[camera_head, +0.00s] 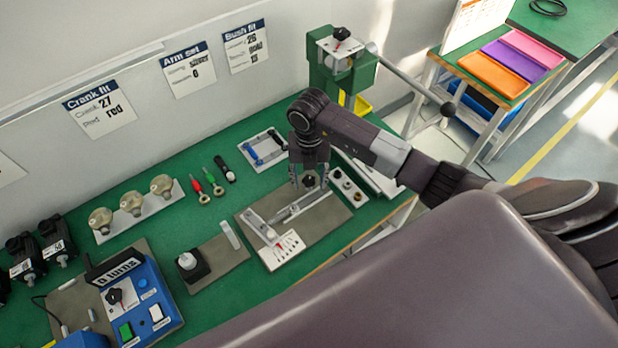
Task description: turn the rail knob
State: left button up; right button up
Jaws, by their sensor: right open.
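A small black knob (308,181), likely the rail knob, sits at the far end of a silver rail (303,205) on a grey-brown base plate (328,218). My right gripper (309,187) points down over it with its fingers apart. The fingers appear on either side of the knob; I cannot tell whether they touch it. The gripper hides part of the knob and the rail's far end. A white scale card (283,250) lies at the plate's near left corner. My left gripper is not in view.
A tray with blue and black parts (265,149) lies behind the plate, and a strip with round pieces (348,187) lies to its right. A green press (342,68) with a long lever stands at the back. A blue control box (140,300) is at front left.

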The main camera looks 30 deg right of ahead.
jog(key=c, duration=1.2)
jog(key=n+b, duration=0.3)
jog(key=n, duration=0.1)
jog(key=shift+w+f, duration=0.1)
jog(key=shift+f, duration=0.05)
jog(key=shift+n+b, duration=1.35)
jog(key=shift+n, duration=0.35)
jog(key=shift+r, duration=0.2)
jog(key=o, duration=1.2)
